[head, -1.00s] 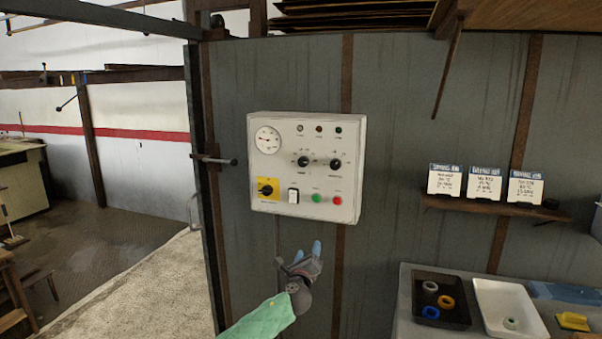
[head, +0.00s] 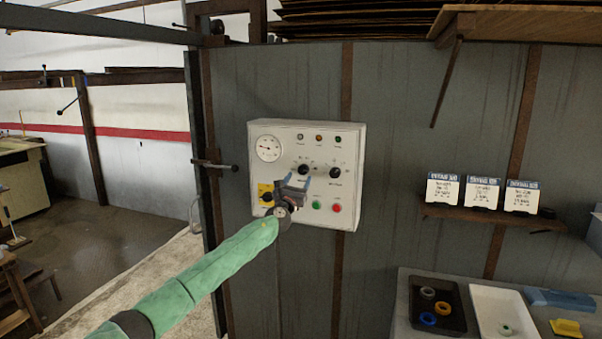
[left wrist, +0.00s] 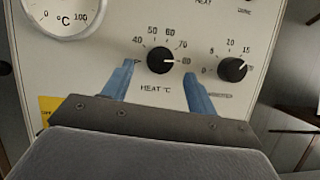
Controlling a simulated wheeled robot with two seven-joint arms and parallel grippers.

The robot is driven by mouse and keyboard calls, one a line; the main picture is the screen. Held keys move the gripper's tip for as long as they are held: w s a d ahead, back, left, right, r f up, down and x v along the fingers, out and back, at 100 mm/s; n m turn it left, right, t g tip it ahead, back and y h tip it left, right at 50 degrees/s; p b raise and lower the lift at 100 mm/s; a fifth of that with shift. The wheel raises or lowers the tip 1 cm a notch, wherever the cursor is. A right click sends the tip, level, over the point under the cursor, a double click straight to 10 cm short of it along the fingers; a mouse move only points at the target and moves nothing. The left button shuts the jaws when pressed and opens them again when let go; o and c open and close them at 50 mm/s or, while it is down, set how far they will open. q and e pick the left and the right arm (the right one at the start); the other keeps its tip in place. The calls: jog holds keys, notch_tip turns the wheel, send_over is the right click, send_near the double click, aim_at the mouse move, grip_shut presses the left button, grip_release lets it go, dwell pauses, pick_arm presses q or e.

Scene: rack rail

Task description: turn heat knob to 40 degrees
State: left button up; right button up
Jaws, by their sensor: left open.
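The heat knob (left wrist: 160,60) is a black round knob on the white control panel, above the label "HEAT °C". In the left wrist view its white pointer line faces right, toward the 80 mark. The 40 mark (left wrist: 138,43) is at the dial's upper left. The knob also shows in the head view (head: 303,169). My left gripper (left wrist: 159,74) is open, with one blue finger below left of the knob and the other below right. I cannot tell whether the fingers touch it. In the head view my left gripper (head: 293,179) is in front of the panel. My right gripper is out of view.
A second black knob (left wrist: 232,69) is right of the heat knob. A bench with trays (head: 488,312) stands at lower right.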

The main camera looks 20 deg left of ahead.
aim_at(302, 172)
pick_arm(q)
jog(key=x, duration=0.3)
jog(key=shift+w+p, duration=0.2)
jog(key=shift+p, duration=0.1)
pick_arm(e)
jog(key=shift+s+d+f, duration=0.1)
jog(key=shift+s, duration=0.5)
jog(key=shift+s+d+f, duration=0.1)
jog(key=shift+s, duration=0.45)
pick_arm(q)
jog(key=shift+r, duration=0.1)
jog(key=shift+c, duration=0.5)
jog(key=c, duration=0.9)
